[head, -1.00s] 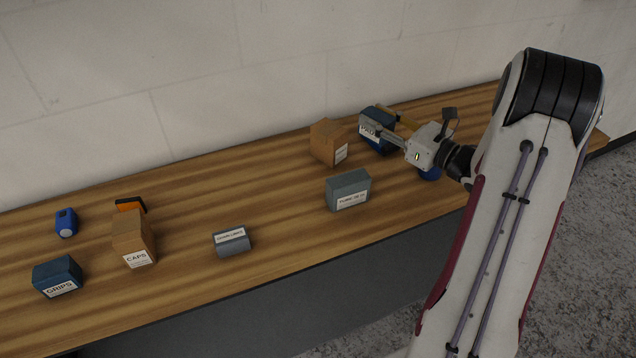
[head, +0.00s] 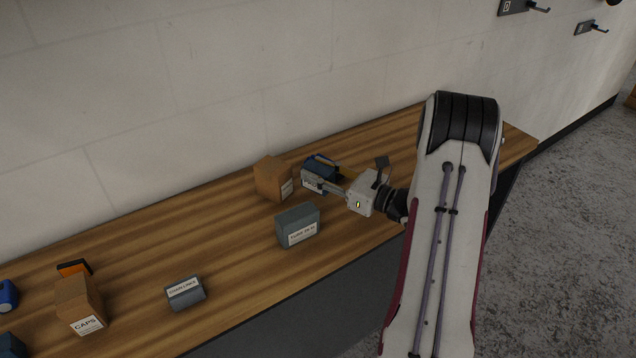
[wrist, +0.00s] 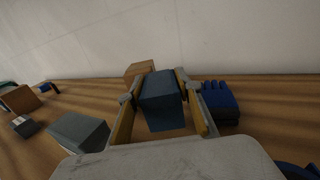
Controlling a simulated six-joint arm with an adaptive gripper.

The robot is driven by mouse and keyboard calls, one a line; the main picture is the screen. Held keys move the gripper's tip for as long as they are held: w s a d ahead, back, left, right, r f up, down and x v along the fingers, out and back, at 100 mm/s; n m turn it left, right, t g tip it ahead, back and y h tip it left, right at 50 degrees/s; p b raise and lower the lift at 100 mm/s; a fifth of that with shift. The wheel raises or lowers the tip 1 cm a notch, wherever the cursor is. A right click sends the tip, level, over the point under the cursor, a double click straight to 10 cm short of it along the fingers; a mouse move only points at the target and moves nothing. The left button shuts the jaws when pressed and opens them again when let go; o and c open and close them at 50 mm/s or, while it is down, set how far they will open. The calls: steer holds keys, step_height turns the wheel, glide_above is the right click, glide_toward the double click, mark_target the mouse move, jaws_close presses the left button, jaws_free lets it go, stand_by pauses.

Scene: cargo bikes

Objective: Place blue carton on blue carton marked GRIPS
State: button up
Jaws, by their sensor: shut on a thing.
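A dark blue carton (head: 320,172) with a white label is between the fingers of my gripper (head: 322,176), at the back of the bench. The wrist view shows this carton (wrist: 162,102) with one finger against each side. My gripper is shut on it. I cannot tell whether its base is clear of the bench. A second dark blue carton, the GRIPS one (head: 12,346), is cut off at the lower left corner of the head view. Its label is out of view now, but read GRIPS in the earlier frame.
A brown carton (head: 272,180) stands close left of the held carton. A grey carton (head: 298,226) is nearer the front. A small grey carton (head: 186,294), the brown CAPS carton (head: 80,306) and an orange item (head: 74,268) are left. Blue gloves (wrist: 219,103) lie right of my gripper.

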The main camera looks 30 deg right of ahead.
steer(key=shift+f, duration=0.15)
steer(key=shift+f, duration=1.75)
steer(key=shift+f, duration=0.2)
steer(key=o, duration=1.1)
steer(key=shift+o, duration=0.2)
steer(key=shift+r, duration=0.2)
steer(key=shift+s, duration=0.15)
steer(key=shift+v, duration=5.85)
